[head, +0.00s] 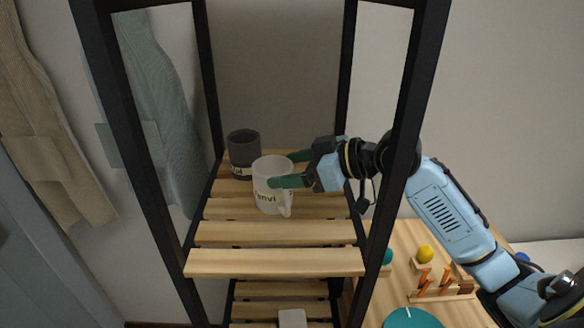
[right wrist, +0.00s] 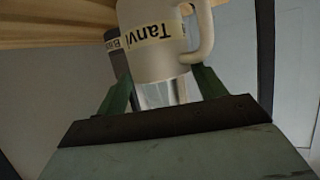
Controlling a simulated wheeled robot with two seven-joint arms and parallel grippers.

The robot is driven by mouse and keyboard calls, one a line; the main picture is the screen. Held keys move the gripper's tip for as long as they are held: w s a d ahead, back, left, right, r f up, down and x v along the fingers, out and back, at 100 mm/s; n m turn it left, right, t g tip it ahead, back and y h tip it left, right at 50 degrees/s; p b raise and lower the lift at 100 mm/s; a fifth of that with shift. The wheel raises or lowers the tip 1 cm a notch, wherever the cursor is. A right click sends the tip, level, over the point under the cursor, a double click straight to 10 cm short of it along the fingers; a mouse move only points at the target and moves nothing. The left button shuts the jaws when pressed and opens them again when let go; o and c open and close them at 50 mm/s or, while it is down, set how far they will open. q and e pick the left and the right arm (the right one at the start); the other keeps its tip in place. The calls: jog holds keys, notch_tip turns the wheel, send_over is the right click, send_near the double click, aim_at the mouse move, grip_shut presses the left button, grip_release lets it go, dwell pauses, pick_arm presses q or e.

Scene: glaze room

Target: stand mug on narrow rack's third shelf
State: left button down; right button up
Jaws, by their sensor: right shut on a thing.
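A white mug (head: 268,178) with a name label is upright at the rack's slatted shelf (head: 275,262); the label reads "Tanvi" in the right wrist view, where the mug (right wrist: 150,62) appears upside down. My right gripper (head: 283,170) reaches in from the right, its green fingers shut on the mug's sides. The mug's handle points toward the front. I cannot tell whether its base touches the slats. The narrow rack has a black frame (head: 404,120). My left gripper is in neither view.
A dark grey mug (head: 243,150) stands on the same shelf, just behind and left of the white mug. The front slats are bare. A lower shelf (head: 280,290) holds a pale item (head: 292,318). A wooden table (head: 408,240) at right carries a teal plate (head: 412,318) and a yellow ball (head: 425,254).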

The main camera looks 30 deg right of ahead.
jog(key=shift+f, duration=0.15)
jog(key=o, duration=1.5)
jog(key=shift+r+b+v, duration=0.2)
jog(key=shift+b+v, duration=0.5)
jog(key=shift+v, duration=3.15)
jog(key=shift+w, duration=0.15)
